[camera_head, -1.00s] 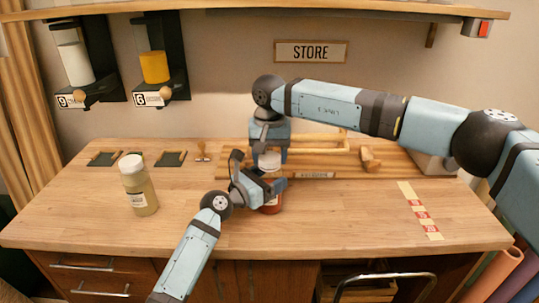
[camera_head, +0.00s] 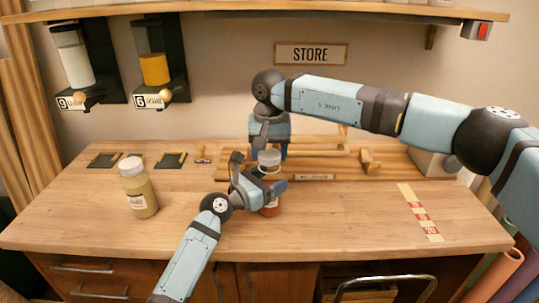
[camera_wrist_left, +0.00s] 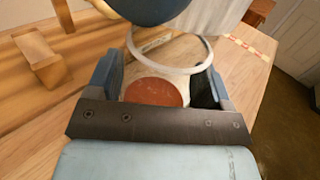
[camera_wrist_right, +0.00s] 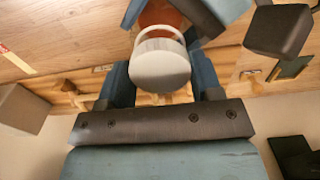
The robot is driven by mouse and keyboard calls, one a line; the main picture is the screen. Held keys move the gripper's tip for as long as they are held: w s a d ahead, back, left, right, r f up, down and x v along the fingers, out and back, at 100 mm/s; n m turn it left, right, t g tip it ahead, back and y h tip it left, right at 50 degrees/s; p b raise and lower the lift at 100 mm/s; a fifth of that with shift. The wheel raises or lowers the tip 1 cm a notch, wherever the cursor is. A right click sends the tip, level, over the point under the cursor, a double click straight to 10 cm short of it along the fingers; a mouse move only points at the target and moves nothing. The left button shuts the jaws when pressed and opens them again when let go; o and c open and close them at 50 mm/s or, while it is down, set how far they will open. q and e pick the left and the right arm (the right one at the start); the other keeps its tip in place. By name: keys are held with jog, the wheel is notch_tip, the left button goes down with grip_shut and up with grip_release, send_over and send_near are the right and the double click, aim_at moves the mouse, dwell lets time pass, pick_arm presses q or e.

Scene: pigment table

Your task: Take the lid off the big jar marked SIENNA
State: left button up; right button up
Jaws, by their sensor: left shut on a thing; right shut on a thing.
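The big jar (camera_head: 269,210), with red-brown pigment inside, stands on the table in the middle; no name on it is readable. My left gripper (camera_head: 262,190) is shut around its body. In the left wrist view the rim and red-brown pigment (camera_wrist_left: 153,93) show between the fingers. The pale lid (camera_head: 269,157) is above the jar, in my right gripper (camera_head: 269,150), which is shut on it. In the right wrist view the lid (camera_wrist_right: 160,66) looks apart from the jar's rim behind it, so it appears lifted a little off the mouth.
A jar of yellowish pigment (camera_head: 139,190) stands at the left. A wooden rack (camera_head: 400,165) lies behind the big jar. Dark small trays (camera_head: 171,160) and a stamp (camera_head: 202,153) are at the back left. The table's front right is clear, beside a marked strip (camera_head: 420,213).

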aim_at(270, 154)
jog(key=shift+r, duration=0.35)
jog(key=shift+r, duration=2)
pick_arm(q)
jog(key=o, duration=1.7)
jog(key=shift+o, duration=0.2)
jog(key=shift+a, duration=0.1)
